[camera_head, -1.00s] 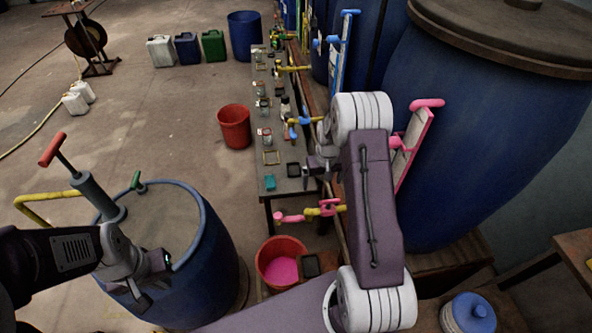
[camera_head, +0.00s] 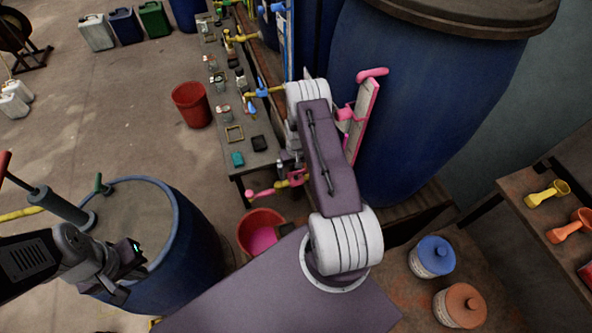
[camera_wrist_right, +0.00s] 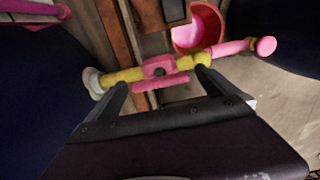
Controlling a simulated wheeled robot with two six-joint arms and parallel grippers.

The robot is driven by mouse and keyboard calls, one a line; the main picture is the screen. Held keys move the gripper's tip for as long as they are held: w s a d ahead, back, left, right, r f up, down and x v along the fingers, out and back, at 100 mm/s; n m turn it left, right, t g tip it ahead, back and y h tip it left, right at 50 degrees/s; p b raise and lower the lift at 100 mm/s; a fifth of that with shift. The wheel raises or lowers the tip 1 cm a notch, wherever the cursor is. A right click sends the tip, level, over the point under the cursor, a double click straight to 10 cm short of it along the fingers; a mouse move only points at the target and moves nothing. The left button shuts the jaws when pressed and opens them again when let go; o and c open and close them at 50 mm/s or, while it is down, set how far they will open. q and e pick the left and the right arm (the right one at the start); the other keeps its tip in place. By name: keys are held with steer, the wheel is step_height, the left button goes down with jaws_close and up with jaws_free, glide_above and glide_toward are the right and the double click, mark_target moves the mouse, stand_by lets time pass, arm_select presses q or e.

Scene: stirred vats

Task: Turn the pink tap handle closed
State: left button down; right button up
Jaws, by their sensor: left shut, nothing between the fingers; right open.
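The pink tap handle (camera_wrist_right: 160,84) is a short bar on a pink valve body, set on a yellow pipe (camera_wrist_right: 124,77) with a pink spout (camera_wrist_right: 262,46). In the head view the tap handle (camera_head: 297,177) is partly hidden by my right arm. In the right wrist view my right gripper (camera_wrist_right: 160,79) is open, with one finger on each side of the handle; I cannot tell whether either touches it. In the head view my left gripper (camera_head: 126,272) is shut and empty by the blue drum at the left, away from the tap.
A red bucket (camera_head: 243,229) holding pink liquid stands below the spout. A large blue vat (camera_head: 430,90) and a pink-framed gauge (camera_head: 362,125) are right of my right arm. A blue drum (camera_head: 190,235) with a pump is at left. Blue-lidded and orange-lidded pots stand at lower right.

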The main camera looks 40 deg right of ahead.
steer(key=shift+f, duration=0.35)
steer(key=shift+c, duration=0.9)
steer(key=shift+w, duration=0.1)
steer(key=c, duration=1.2)
